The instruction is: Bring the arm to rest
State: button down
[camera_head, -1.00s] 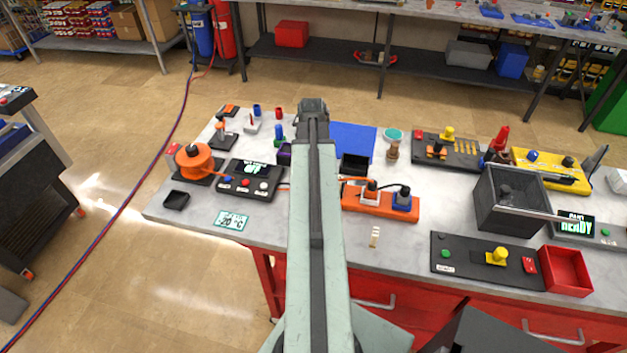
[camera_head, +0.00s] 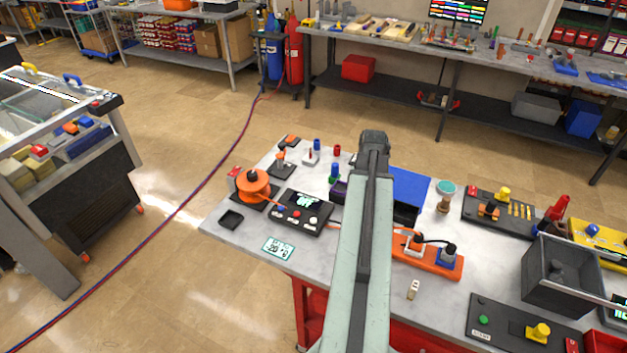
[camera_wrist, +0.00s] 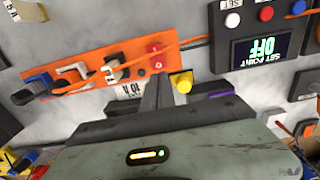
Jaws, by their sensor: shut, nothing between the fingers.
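My arm (camera_head: 365,240) reaches out over the grey bench (camera_head: 250,236), long and pale green with a dark stripe. My gripper (camera_head: 373,140) is at its far end, above the middle of the bench; its fingers are hard to make out there. In the wrist view the dark fingers of my gripper (camera_wrist: 157,95) are together and empty. They lie in front of an orange block (camera_wrist: 100,70) with plugs and a red button. A yellow knob (camera_wrist: 182,82) shows just right of the fingertips.
A controller with an OFF display (camera_head: 303,212) and an orange reel-like unit (camera_head: 253,186) stand left of my arm. A dark open bin (camera_head: 567,285) stands at the right. A red-blue hose (camera_head: 175,215) crosses the floor. A cabinet (camera_head: 75,165) is at left.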

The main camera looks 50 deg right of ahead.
jog(key=w+a+f+n+b, duration=0.3)
jog(key=w+a+n, duration=0.2)
jog(key=w+a, duration=1.3)
jog(key=w+a+f+n+b, duration=0.1)
jog(key=a+n, duration=0.3)
jog(key=a, duration=1.1)
jog(key=w+a+f+n+b, duration=0.2)
jog(key=a+n, duration=0.3)
jog(key=a, duration=1)
jog(key=shift+w+a, duration=0.2)
jog(key=shift+a, duration=0.1)
